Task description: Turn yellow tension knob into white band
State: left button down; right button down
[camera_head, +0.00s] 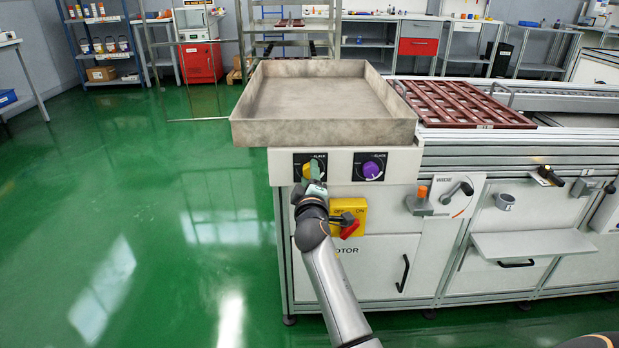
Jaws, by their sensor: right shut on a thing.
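The yellow tension knob (307,171) sits on a small black dial plate (298,158) at the left of the white front panel. My right gripper (314,179) reaches up to it from below and is shut on the knob, hiding much of it. The white band on the dial is too small and too covered to make out, so the knob's pointing direction cannot be told. My left gripper is not in view.
A purple knob (372,169) sits just right. A grey tray (322,133) overhangs above. Green floor at left is clear.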

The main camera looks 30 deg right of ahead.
dwell(0.5)
jog(key=shift+c, duration=1.7)
grip_release()
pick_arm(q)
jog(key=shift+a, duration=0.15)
pick_arm(e)
jog(key=shift+s, duration=0.1)
